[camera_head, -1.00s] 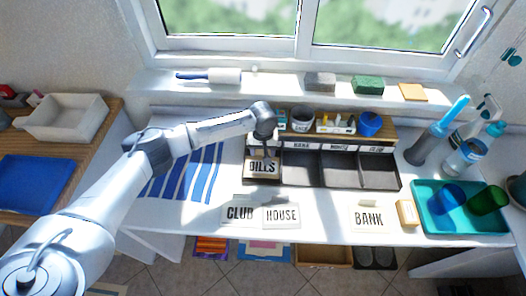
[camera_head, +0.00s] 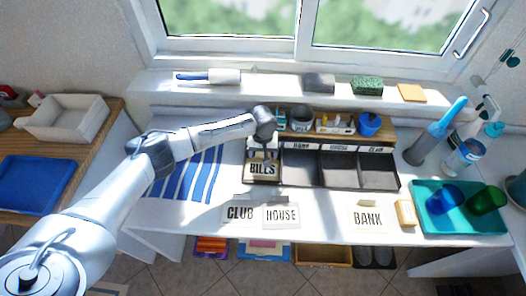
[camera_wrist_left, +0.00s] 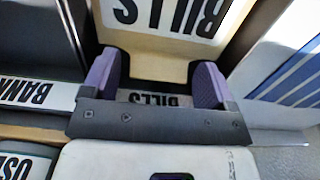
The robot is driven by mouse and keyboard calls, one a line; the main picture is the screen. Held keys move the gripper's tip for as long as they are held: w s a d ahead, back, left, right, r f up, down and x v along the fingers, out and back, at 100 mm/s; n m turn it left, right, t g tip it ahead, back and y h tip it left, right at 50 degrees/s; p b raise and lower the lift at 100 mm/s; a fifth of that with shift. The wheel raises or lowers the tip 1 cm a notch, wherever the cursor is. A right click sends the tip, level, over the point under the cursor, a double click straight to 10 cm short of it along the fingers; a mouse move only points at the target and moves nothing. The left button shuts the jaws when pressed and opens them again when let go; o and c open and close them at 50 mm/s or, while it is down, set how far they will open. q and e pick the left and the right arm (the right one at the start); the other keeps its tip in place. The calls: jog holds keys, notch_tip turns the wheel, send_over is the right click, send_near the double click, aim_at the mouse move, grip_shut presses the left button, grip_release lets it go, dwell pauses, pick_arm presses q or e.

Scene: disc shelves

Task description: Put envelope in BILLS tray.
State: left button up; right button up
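The tan envelope (camera_head: 262,179) with a white BILLS label lies in the BILLS tray (camera_head: 248,184), the leftmost compartment of the dark row. It also shows in the left wrist view (camera_wrist_left: 158,66), where the tray's own BILLS label (camera_wrist_left: 155,98) appears just below it. My left gripper (camera_head: 263,156) is over the back of this tray. In the left wrist view the two purple-padded fingers (camera_wrist_left: 156,85) stand wide apart, with the envelope's edge showing between and beyond them. The gripper looks open. My right gripper is not in view.
Envelopes marked CLUB (camera_head: 239,212), HOUSE (camera_head: 281,215) and BANK (camera_head: 368,218) lie along the front of the desk. The other dark trays (camera_head: 338,171) look empty. A teal tray (camera_head: 450,227) with two cups is at right. A striped cloth (camera_head: 190,177) lies left of the trays.

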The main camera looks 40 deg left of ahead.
pick_arm(q)
jog(key=shift+o, duration=0.6)
jog(key=shift+r+b, duration=0.2)
jog(key=shift+b, duration=0.1)
notch_tip(320, 180, up, 13)
jog(key=p, duration=0.4)
